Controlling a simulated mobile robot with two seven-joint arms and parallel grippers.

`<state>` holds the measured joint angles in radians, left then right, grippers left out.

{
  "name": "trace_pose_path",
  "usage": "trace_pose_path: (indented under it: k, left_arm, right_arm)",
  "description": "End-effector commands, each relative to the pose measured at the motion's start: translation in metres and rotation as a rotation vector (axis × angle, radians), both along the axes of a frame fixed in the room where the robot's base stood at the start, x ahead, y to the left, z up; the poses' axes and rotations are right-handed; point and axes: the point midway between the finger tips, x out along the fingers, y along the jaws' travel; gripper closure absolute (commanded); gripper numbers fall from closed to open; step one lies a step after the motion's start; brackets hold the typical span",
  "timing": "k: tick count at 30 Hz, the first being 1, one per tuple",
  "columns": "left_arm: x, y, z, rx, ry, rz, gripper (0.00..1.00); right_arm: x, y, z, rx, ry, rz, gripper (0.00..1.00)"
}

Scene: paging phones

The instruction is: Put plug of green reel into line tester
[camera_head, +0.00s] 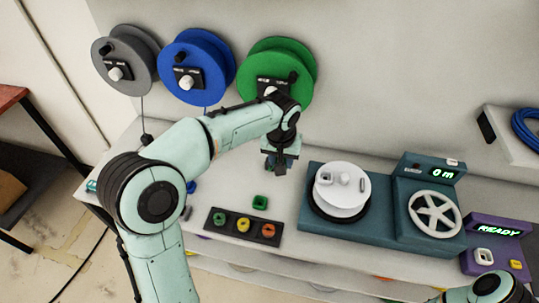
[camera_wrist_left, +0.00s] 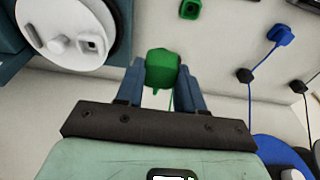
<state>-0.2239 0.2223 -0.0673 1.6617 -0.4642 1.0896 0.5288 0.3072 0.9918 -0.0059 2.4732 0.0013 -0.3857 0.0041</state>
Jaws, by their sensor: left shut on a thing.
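The green reel (camera_head: 285,62) hangs on the wall at upper middle, partly hidden by my left arm. My left gripper (camera_head: 277,166) is above the bench in front of it, shut on a green plug (camera_wrist_left: 162,68). In the left wrist view the plug sits between the fingertips of the gripper (camera_wrist_left: 163,82), with a thin green cord running down from it. A purple unit (camera_head: 492,250) at the right has a lit READY display and a pale square socket. It may be the line tester; no label shows. My right gripper is not visible.
Teal machine (camera_head: 306,222) carries a white spool (camera_head: 342,190). A loose green square piece (camera_head: 260,202) lies near a dark tray (camera_head: 213,226) with coloured rings. Grey (camera_head: 124,62) and blue (camera_head: 196,66) reels hang to the left. Blue cable rests on a shelf (camera_head: 510,128).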

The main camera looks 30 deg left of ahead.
Motion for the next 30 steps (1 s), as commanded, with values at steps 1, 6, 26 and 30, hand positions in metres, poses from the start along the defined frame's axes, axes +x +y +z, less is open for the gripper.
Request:
trace_pose_path:
  k: [1,6,26,30]
  left_arm:
    - [0.001,-0.007,0.001,0.000,-0.001,-0.004,0.84]
    - [0.004,-0.027,0.000,0.000,-0.001,-0.003,0.84]
    - [0.016,-0.106,0.000,0.000,-0.001,-0.002,0.84]
    - [0.018,-0.123,0.001,0.000,-0.001,-0.002,0.84]
  right_arm:
    - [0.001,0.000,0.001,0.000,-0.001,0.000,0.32]
    - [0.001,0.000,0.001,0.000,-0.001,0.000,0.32]
    - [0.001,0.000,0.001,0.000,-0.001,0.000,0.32]
    - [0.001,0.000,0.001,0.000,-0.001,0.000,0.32]
